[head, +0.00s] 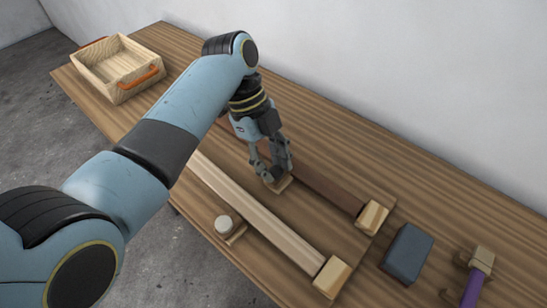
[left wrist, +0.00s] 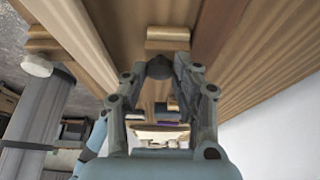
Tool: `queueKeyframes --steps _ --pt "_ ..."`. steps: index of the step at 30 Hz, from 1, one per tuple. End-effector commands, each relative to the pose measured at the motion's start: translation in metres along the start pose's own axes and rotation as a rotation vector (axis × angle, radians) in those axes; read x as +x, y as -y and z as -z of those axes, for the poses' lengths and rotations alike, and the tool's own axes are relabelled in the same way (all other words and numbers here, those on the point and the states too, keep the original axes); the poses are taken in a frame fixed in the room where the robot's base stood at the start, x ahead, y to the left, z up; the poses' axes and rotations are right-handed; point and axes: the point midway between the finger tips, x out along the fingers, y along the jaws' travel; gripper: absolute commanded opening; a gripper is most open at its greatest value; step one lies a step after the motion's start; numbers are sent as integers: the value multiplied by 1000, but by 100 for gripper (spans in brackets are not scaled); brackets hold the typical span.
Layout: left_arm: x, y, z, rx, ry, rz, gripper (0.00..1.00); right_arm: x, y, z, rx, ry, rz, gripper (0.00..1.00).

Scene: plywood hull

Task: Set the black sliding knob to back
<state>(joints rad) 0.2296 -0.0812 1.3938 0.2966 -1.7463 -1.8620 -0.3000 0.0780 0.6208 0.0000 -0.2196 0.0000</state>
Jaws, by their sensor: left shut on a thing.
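My left gripper (head: 273,172) reaches down to the dark brown rail (head: 330,192), near the middle of the bench. In the left wrist view the black knob (left wrist: 159,67) is a dark round piece between the fingertips, and the gripper is shut on it. The knob is largely hidden by the fingers in the head view. A pale wooden slider plate (head: 283,185) shows just below the fingertips, and also in the left wrist view (left wrist: 168,38). My right gripper is in neither view.
A pale rail (head: 262,218) runs parallel in front, with a white knob (head: 224,224) beside it. Wooden blocks (head: 372,217) end the rails. A blue-grey box (head: 408,253) and a purple-handled hammer (head: 473,288) lie right. A wooden crate (head: 122,92) stands far left. A wall closes the rear.

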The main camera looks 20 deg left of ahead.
Motion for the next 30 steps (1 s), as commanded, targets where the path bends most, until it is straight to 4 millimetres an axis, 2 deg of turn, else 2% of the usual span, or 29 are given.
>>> queueKeyframes --steps 1,2,7,17,27,30 --pt "-1 1 0 1 1 3 0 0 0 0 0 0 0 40" --pt "-1 1 0 1 1 3 29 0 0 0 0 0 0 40" --pt "-1 1 0 1 1 3 51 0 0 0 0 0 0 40" --pt "-6 1 0 1 1 3 51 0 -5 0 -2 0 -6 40" --pt "-61 2 -1 0 3 5 51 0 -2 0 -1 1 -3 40" --pt "-71 1 -1 1 2 3 51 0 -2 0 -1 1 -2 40"
